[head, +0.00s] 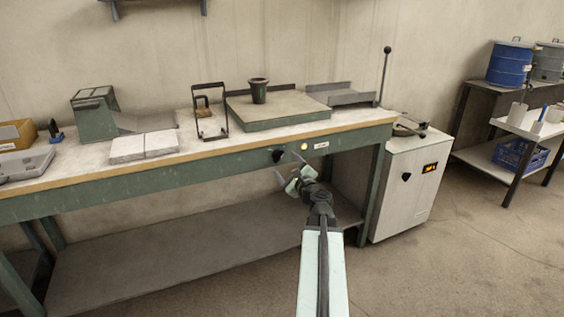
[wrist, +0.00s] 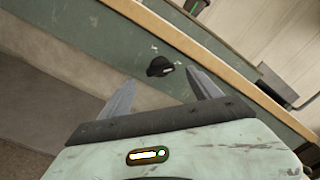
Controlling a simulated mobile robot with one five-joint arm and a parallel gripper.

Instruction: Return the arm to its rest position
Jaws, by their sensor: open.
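My gripper (head: 281,180) is open and empty in front of the workbench's green front rail, a little below the black knob (head: 278,155). My arm reaches up from the bottom of the head view. In the wrist view my gripper (wrist: 160,88) has its two grey fingers spread apart, with nothing between them. The black knob also shows there (wrist: 159,67), beyond the fingers. I cannot tell the exact gap between the fingers and the rail.
The workbench (head: 190,147) carries a dark cup (head: 258,91) on a green plate block (head: 278,108), and a wire-framed stand (head: 210,114). A white cabinet furnace (head: 408,185) stands to the right. A low shelf (head: 180,245) lies under the bench. Floor is open at right.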

